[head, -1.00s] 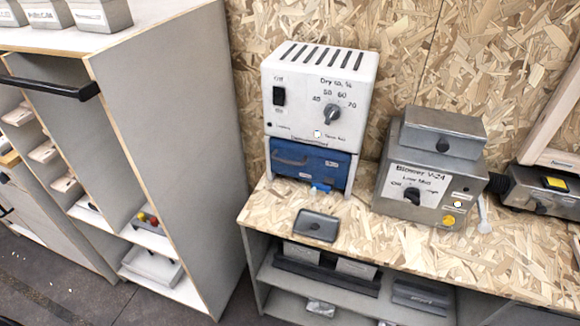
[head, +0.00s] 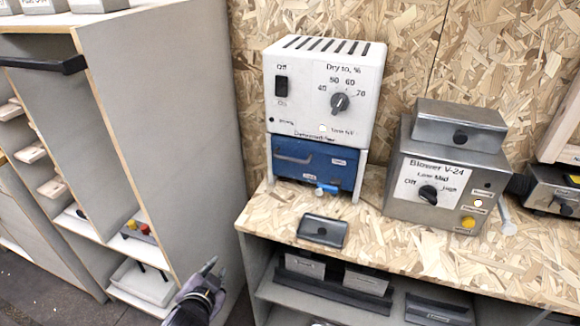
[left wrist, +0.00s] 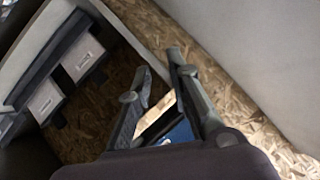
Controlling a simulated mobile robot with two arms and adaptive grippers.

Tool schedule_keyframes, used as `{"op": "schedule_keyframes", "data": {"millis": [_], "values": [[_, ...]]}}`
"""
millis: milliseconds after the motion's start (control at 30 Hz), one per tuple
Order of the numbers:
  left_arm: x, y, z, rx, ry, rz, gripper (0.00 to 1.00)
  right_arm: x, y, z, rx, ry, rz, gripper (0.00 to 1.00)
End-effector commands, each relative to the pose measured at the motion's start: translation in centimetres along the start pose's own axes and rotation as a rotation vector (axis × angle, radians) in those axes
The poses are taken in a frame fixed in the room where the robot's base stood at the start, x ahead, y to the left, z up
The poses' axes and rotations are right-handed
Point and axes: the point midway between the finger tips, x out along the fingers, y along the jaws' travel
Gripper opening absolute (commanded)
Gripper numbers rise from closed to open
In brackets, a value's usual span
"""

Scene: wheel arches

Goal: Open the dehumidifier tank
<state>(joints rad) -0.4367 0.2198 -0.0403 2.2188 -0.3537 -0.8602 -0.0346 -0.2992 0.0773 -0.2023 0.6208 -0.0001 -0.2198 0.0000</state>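The dehumidifier (head: 315,100), a white box with a switch and dial, stands on the bench against the chipboard wall. Its blue tank (head: 312,165) sits in the space below, with a bar handle (head: 292,158) at the front left. The tank's front looks level with the housing. My left gripper (head: 212,272) is low in front of the cabinet, left of the bench and well apart from the tank. In the left wrist view its fingers (left wrist: 160,62) are partly open, with nothing held between them. My right gripper is out of view.
A dark tray (head: 322,230) lies on the bench in front. The grey blower (head: 445,180) stands to the right. A tall cabinet (head: 165,130) rises on the left, and bins sit under the bench (head: 450,255).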

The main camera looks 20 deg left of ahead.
Motion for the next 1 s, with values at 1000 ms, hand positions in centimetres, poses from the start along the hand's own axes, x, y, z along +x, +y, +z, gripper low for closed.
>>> {"op": "schedule_keyframes", "data": {"millis": [1000], "values": [[2.1, -4.7, -20.1, 1.031, 1.007, -0.349, 0.18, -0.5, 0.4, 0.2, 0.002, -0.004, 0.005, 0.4]]}}
